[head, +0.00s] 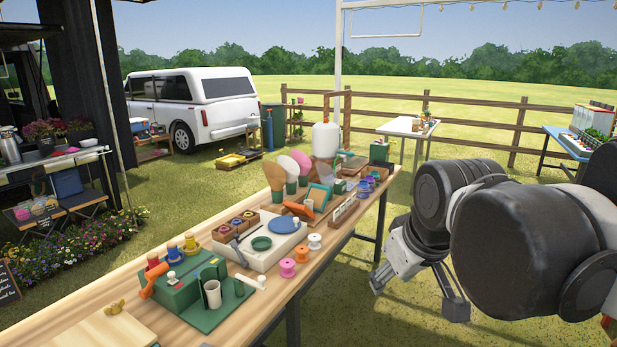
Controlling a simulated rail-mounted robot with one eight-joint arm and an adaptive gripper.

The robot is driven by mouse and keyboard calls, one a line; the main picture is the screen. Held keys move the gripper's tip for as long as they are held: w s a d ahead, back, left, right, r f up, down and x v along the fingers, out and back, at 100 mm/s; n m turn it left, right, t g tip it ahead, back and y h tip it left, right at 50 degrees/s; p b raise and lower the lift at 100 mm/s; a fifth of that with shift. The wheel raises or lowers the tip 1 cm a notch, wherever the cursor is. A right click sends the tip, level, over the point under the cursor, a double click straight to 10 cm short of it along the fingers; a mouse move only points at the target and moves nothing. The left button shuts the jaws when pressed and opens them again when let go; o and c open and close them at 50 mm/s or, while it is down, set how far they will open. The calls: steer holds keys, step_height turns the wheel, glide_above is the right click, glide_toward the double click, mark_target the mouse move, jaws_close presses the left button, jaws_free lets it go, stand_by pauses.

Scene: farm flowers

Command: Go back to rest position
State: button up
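My gripper (417,296) hangs at the right, off the table's right edge and over the grass. Its two fingers are spread apart and point downward, with nothing visible between them. My dark, thick arm links fill the right side and hide part of the gripper's upper body. The long wooden table (112,275) runs from the lower left toward the middle, apart from the gripper.
The table holds a green box (190,290), a white tray (262,248), thread spools (288,267) and fan-shaped brushes (273,177). A white tank (325,140) stands behind. A blue table (567,143) is at the far right. Grass between the tables is open.

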steer(key=s+d+f+m+t, duration=0.1)
steer(key=s+d+f+m, duration=0.3)
steer(key=s+f, duration=0.4)
steer(key=shift+s+d+f+m+h, duration=0.3)
steer(key=shift+s+d+h, duration=0.1)
steer(key=shift+s+d, duration=0.4)
steer(key=shift+w, duration=0.15)
